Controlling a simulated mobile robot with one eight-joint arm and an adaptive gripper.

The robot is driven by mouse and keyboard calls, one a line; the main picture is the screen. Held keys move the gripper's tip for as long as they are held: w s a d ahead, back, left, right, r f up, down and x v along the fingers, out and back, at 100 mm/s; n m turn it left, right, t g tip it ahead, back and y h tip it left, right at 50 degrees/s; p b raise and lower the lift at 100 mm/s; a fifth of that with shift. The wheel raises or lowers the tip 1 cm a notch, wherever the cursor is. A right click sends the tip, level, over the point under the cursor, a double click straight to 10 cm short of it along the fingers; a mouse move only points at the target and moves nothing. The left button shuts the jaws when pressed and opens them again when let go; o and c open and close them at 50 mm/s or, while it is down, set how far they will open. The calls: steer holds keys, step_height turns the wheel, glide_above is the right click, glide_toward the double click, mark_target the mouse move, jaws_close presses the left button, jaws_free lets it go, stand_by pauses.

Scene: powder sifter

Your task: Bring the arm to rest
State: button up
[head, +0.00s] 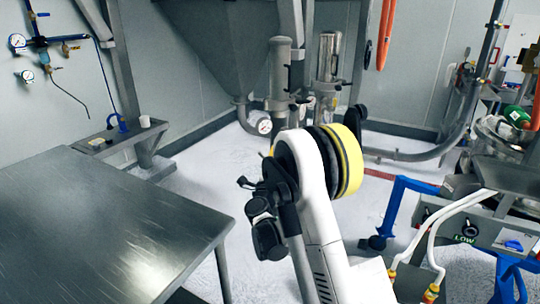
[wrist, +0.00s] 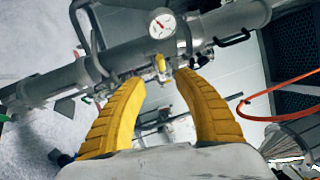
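My gripper (wrist: 160,80) shows in the wrist view with its two yellow ribbed fingers spread apart. There is a gap between the fingertips and nothing is held between them. Beyond the fingertips are a grey metal pipe and a round gauge (wrist: 162,23). In the head view my white arm rises from the bottom centre, with a black and yellow part at its upper end. The gripper fingers cannot be made out in the head view.
A bare steel table (head: 100,225) fills the lower left. A steel hopper (head: 215,45) with pipes stands at the back. A blue-framed machine (head: 400,205) stands at the right. Orange hoses (head: 386,30) hang at the back wall.

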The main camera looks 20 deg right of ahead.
steer(key=s+a+r+n+t+y, duration=0.1)
steer(key=s+a+r+n+y, duration=0.1)
steer(key=a+r+n+y, duration=0.4)
steer(key=s+a+r+n+t+y, duration=0.1)
steer(key=s+a+r+n+y, duration=0.25)
steer(key=a+r+n, duration=0.4)
steer(key=s+a+f+n+g+y, duration=0.2)
steer(key=s+a+n+g+y, duration=0.2)
steer(key=s+a+n, duration=0.5)
steer(key=s+d+f+n+g+h, duration=0.1)
steer(key=s+f, duration=0.5)
steer(key=s, duration=0.7)
steer(key=s+d+f+n+g+h, duration=0.1)
steer(key=s+f+g, duration=0.5)
steer(key=s, duration=0.7)
steer(key=shift+s+d+n, duration=0.2)
steer(key=shift+d+n, duration=0.65)
steer(key=shift+d, duration=0.35)
